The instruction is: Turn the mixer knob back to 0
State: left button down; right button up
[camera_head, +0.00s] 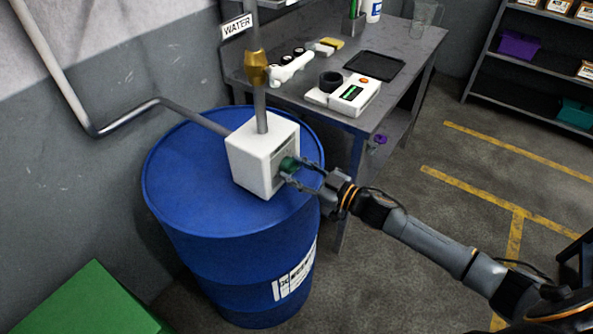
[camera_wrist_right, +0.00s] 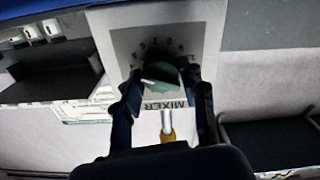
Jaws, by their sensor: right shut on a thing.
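The mixer is a white box (camera_head: 252,158) on top of a blue drum (camera_head: 200,215). Its green knob (camera_head: 287,164) is on the side facing my right arm. My right gripper (camera_head: 298,176) comes in from the right and is shut on the knob, a finger on either side. In the right wrist view the panel (camera_wrist_right: 125,45) appears upside down with the MIXER label and a dial of numbers. The knob (camera_wrist_right: 160,75) sits between the fingers of my right gripper (camera_wrist_right: 163,90). The knob's setting cannot be read. My left gripper is not in view.
A pipe with a brass valve (camera_head: 256,68) rises from the box, by a WATER sign (camera_head: 236,26). A grey bench (camera_head: 400,45) behind holds a white scale (camera_head: 352,98) and a black tray (camera_head: 374,65). Shelves (camera_head: 535,55) stand at right. A green box (camera_head: 90,300) is front left.

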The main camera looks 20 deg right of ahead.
jog(key=n+b, duration=0.1)
jog(key=n, duration=0.4)
jog(key=shift+n, duration=0.3)
jog(key=n+b, duration=0.1)
jog(key=n, duration=0.4)
jog(key=n+b, duration=0.2)
jog(key=n, duration=0.4)
jog(key=shift+d+n+b, duration=0.1)
jog(key=shift+n+b, duration=0.25)
jog(key=shift+n, duration=0.05)
jog(key=n+b, duration=0.1)
jog(key=n, duration=0.4)
jog(key=shift+r+b, duration=0.1)
jog(key=shift+b, duration=0.3)
jog(key=o, duration=1.1)
jog(key=shift+o, duration=0.2)
jog(key=shift+r, duration=0.1)
